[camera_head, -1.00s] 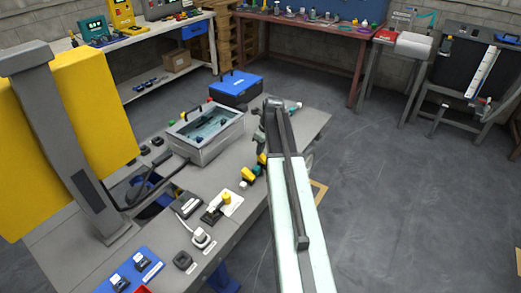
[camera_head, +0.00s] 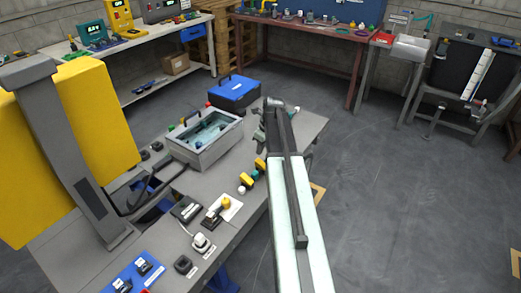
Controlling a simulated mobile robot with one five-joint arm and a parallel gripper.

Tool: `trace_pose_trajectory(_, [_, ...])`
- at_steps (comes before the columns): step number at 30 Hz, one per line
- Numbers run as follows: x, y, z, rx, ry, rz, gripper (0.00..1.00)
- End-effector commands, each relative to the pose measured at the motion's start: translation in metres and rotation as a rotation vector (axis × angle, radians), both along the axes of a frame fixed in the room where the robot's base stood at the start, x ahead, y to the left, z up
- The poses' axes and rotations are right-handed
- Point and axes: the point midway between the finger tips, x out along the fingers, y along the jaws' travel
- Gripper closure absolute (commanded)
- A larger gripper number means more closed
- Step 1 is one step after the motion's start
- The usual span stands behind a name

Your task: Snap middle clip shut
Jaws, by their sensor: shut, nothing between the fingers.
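My gripper (camera_head: 259,138) hangs at the far end of my arm, just above the grey workbench (camera_head: 262,203) and right of the grey box. It is small and partly behind my arm, and it appears shut with nothing held. The open grey box (camera_head: 203,153) holds a clear, bluish interior with small dark parts. Yellow-and-black connectors (camera_head: 247,181) lie below my gripper. I cannot make out the middle clip for certain; clip-sized details on the bench are too small, and part of the bench is hidden by my arm.
A blue case (camera_head: 234,95) stands behind the grey box. A yellow plug on a white plate (camera_head: 225,205), a white plug (camera_head: 200,243) and a blue board (camera_head: 133,277) lie nearer. A grey column with a yellow panel (camera_head: 100,125) stands left. Floor to the right is clear.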

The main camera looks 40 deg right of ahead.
Motion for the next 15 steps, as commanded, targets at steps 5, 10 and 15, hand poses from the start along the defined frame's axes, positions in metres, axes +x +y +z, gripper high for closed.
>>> trace_pose_trajectory(5, [0.000,0.000,0.046,0.000,0.000,0.000,1.00])
trace_pose_trajectory(10, [0.000,-0.001,0.085,0.000,0.000,-0.001,1.00])
trace_pose_trajectory(15, [-0.001,-0.001,0.117,0.000,0.000,-0.001,1.00])
